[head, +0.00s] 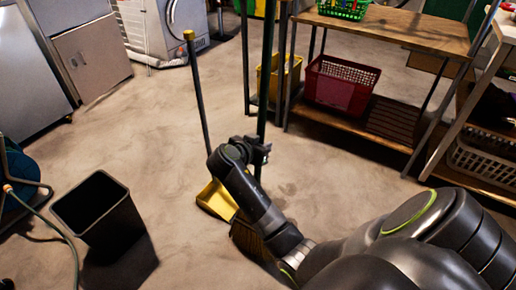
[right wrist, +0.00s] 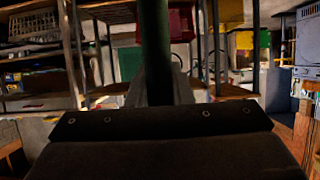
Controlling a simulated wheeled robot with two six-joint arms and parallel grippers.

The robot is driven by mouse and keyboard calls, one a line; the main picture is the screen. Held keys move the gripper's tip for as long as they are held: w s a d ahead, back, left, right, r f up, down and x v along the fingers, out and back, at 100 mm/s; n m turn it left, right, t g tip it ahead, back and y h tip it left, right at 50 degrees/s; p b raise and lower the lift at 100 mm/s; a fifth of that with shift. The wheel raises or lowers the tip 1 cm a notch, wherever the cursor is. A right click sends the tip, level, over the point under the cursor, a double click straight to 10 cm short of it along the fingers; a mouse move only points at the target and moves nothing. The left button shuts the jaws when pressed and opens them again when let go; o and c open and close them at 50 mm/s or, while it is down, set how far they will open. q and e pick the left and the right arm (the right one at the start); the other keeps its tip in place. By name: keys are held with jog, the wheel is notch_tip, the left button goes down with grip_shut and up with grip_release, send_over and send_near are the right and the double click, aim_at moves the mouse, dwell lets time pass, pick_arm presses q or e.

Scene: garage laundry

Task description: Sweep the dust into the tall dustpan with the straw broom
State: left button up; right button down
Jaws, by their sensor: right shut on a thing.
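The straw broom has a dark green handle (head: 264,80) that stands nearly upright in the head view. Its straw head (head: 246,238) is near the floor, partly hidden by my right arm. My right gripper (head: 262,152) is shut on the handle, which also rises through the middle of the right wrist view (right wrist: 156,50). The tall dustpan has a yellow pan (head: 215,199) on the floor just left of the broom head, and a long dark handle with a yellow tip (head: 189,35). Faint darker patches mark the floor (head: 290,188); I cannot tell whether they are dust. My left gripper is out of view.
A black open bin (head: 98,212) stands at the left, near a hose. A wooden shelf unit (head: 400,28) with a red basket (head: 341,84) and a yellow bin (head: 278,77) stands behind the broom. A grey cabinet (head: 93,58) is at the upper left. Floor between them is clear.

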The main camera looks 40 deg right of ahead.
jog(key=w+d, duration=0.3)
jog(key=d, duration=0.4)
jog(key=shift+d, duration=0.25)
jog(key=shift+r, duration=0.1)
jog(key=r+p, duration=0.1)
jog(key=a+r+p, duration=0.1)
jog(key=r+p, duration=0.1)
jog(key=a+r+p, duration=0.1)
jog(key=r+p, duration=0.1)
jog(key=shift+s, duration=0.4)
jog(key=shift+f, duration=0.1)
